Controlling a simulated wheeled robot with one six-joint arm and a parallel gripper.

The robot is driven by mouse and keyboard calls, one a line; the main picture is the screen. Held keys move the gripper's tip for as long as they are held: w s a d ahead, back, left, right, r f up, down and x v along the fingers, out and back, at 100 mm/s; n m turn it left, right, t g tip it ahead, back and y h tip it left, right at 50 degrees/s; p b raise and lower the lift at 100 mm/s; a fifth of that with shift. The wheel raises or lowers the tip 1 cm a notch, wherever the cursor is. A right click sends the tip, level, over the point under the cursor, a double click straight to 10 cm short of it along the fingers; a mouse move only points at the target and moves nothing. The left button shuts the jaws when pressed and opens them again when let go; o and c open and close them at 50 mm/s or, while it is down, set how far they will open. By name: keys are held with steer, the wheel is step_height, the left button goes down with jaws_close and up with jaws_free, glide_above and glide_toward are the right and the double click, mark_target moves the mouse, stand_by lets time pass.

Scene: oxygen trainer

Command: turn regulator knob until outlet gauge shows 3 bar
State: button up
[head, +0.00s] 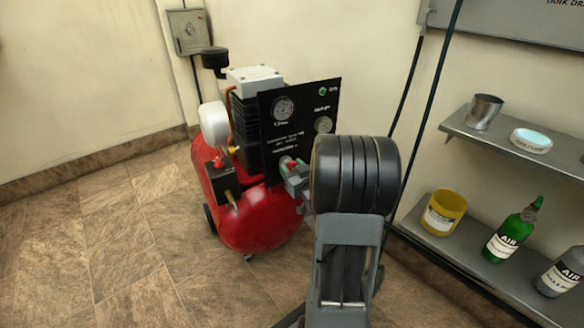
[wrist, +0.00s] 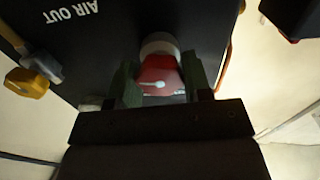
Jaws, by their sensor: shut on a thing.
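The red regulator knob (wrist: 158,76) sits between the two fingers of my gripper (wrist: 160,88) in the wrist view, with a white pointer mark on its face and a pale collar behind it. The fingers are shut on it. In the head view my gripper (head: 292,178) reaches the lower part of the black panel (head: 296,140), and a bit of red shows at the fingers. Two round gauges, one at the left (head: 283,109) and one at the right (head: 323,125), are on the panel. Their needles are too small to read. My arm covers the panel's lower right.
The red compressor tank (head: 250,222) stands on the tiled floor behind the panel. A yellow-handled valve (wrist: 27,82) is beside the knob, near the "AIR OUT" label. Shelves (head: 520,150) with a yellow tub (head: 443,212) and bottles stand at the right. The left floor is clear.

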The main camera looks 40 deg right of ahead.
steer(key=shift+m, duration=0.3)
steer(key=o, duration=0.9)
steer(key=shift+s, duration=0.1)
